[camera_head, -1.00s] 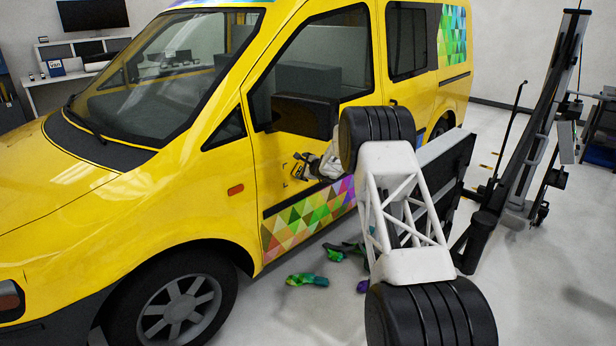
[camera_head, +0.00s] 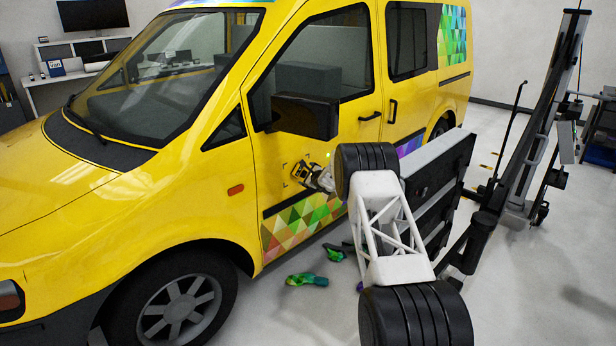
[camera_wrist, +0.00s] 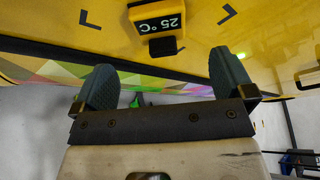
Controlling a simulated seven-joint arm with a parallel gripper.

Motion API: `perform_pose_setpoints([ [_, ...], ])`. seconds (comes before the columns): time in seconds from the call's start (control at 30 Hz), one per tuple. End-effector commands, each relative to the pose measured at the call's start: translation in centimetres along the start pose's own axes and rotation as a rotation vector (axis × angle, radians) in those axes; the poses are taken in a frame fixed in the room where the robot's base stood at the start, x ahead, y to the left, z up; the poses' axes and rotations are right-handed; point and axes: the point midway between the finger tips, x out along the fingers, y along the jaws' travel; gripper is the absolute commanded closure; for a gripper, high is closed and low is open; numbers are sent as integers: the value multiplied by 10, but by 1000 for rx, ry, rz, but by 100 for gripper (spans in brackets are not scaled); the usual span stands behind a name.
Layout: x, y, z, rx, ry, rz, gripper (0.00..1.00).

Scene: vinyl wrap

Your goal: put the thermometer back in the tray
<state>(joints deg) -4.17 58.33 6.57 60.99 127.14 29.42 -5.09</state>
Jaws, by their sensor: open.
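The thermometer is a small yellow and black device (camera_wrist: 158,20) with a dark display reading 25 °C. It is on the yellow van door, between dark corner marks, at the top middle of the wrist view. In the head view it shows small (camera_head: 299,170) below the wing mirror. My gripper (camera_wrist: 163,62) is open and empty, its two dark fingers spread wide. The thermometer lies just beyond the gap between the fingertips, and no contact shows. In the head view my gripper (camera_head: 318,176) is close to the door, partly behind my arm. I cannot make out the tray.
The black wing mirror (camera_head: 304,117) juts out above my gripper. A coloured triangle wrap strip (camera_head: 300,217) runs along the lower door. Colourful scraps (camera_head: 306,280) lie on the floor by the van. A cart (camera_head: 603,130) stands at the far right.

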Motion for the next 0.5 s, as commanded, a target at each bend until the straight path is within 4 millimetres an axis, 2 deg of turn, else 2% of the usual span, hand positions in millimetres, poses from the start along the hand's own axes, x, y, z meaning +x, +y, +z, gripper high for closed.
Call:
perform_pose_setpoints([
  [0.27,5,0,0,-1,0,1,0],
  [0.5,18,1,0,-1,0,1,0],
])
